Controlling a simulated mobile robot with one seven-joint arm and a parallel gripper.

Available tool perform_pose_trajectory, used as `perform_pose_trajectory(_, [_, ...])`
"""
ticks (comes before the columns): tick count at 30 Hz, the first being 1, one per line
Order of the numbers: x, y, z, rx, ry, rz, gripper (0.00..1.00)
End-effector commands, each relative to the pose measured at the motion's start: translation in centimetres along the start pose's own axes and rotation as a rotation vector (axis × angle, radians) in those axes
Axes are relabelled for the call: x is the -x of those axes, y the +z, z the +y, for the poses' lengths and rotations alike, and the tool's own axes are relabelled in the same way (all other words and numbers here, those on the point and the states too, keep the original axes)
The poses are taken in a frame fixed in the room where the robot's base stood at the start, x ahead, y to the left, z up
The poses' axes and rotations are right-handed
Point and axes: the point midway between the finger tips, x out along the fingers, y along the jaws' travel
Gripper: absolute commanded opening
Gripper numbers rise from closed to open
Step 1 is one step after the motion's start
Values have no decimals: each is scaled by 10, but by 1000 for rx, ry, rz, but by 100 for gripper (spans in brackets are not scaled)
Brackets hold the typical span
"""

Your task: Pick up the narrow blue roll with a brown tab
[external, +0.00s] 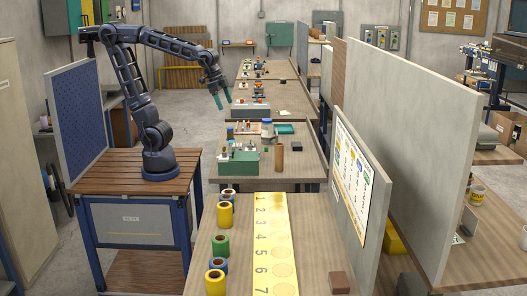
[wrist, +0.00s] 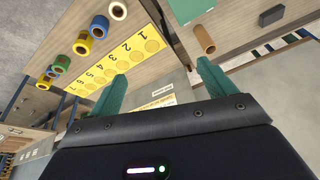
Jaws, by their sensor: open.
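Several tape rolls stand in a row along the left side of the numbered yellow strip on the front table. One blue roll (external: 217,263) stands between a green roll (external: 220,245) and a yellow roll (external: 215,284); it also shows in the wrist view (wrist: 61,62). The brown tab and exact widths are too small to tell. My gripper (external: 223,99) is open and empty, high up and well behind the rolls; its teal fingers show in the wrist view (wrist: 161,71).
The yellow strip (external: 276,240) carries numbers and circles. A brown block (external: 339,282) lies at the front right. A panel with a chart (external: 352,180) stands on the right. A middle table (external: 300,165) holds a green box (external: 238,160) and a brown tube (external: 279,157).

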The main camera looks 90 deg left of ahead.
Motion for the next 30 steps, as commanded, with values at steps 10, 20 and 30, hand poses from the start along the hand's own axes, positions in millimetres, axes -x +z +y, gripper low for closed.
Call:
perform_pose_trajectory(10, [-42, -92, 74, -251, 57, -38, 83])
perform_pose_trajectory(20, [-96, -155, 172, -483, 114, -67, 83])
perform_pose_trajectory(30, [-163, -189, 298, -718, 178, -93, 83])
